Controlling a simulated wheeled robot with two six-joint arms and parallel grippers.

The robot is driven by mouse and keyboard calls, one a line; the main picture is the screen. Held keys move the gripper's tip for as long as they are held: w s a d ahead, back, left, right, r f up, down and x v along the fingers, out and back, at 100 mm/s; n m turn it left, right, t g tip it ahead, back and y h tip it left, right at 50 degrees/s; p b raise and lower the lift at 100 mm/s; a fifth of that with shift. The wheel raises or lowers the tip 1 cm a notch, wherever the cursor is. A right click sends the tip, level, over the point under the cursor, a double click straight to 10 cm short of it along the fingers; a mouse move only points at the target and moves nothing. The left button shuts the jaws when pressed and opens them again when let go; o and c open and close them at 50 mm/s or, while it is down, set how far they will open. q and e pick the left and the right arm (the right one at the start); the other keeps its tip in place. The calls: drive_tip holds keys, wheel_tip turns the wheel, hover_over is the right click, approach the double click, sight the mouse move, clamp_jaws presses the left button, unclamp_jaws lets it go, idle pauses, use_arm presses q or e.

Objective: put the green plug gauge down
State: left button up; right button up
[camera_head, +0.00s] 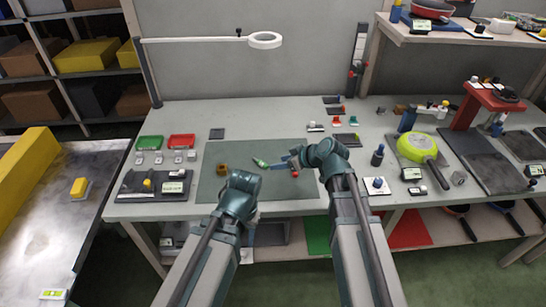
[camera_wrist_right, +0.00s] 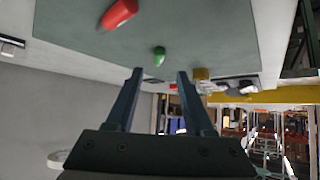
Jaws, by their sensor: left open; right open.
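The green plug gauge (camera_head: 260,163) lies on the dark grey-green mat (camera_head: 208,188) in the middle of the bench. In the right wrist view the green gauge (camera_wrist_right: 159,55) shows just beyond and between the fingertips of my right gripper (camera_wrist_right: 160,75). That gripper is open, with nothing between its fingers. In the head view my right gripper (camera_head: 285,161) reaches left over the mat towards the green gauge. My left gripper (camera_head: 242,184) is open over the mat's front left; its fingertips are mostly hidden.
A red piece (camera_wrist_right: 118,14) lies on the mat near the green one. A brass-coloured block (camera_head: 222,169) sits at the mat's left. Green (camera_head: 150,143) and red (camera_head: 181,141) trays stand behind left. The mat's back is clear.

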drive_tip(key=p+v, duration=0.2)
drive_tip(key=v, duration=0.2)
drive_tip(key=s+a+f+g+h, duration=0.1)
drive_tip(key=s, duration=0.2)
drive_tip(key=s+a+f+m+g+h, duration=0.1)
drive_tip(key=s+a+f+g, duration=0.1)
drive_tip(key=s, duration=0.1)
drive_tip(key=s+a+f+g, duration=0.1)
drive_tip(key=s+a+f, duration=0.1)
drive_tip(key=s, duration=0.2)
drive_tip(key=shift+f+m+g+h, duration=0.2)
drive_tip(key=shift+m+g+h, duration=0.1)
drive_tip(key=shift+h, duration=0.1)
drive_tip(key=s+d+f+m+g+h, duration=0.1)
drive_tip(key=s+d+m+g+h, duration=0.1)
drive_tip(key=s+h, duration=0.3)
drive_tip(key=s+m, duration=0.1)
drive_tip(key=s, duration=0.3)
drive_tip(key=shift+s+f+m+g+h, duration=0.2)
drive_tip(key=shift+f+m+g+h, duration=0.1)
drive_tip(key=shift+f+g, duration=0.1)
wheel_tip(320, 180, up, 2)
drive_tip(key=shift+r+p, duration=0.1)
drive_tip(key=shift+p, duration=0.95)
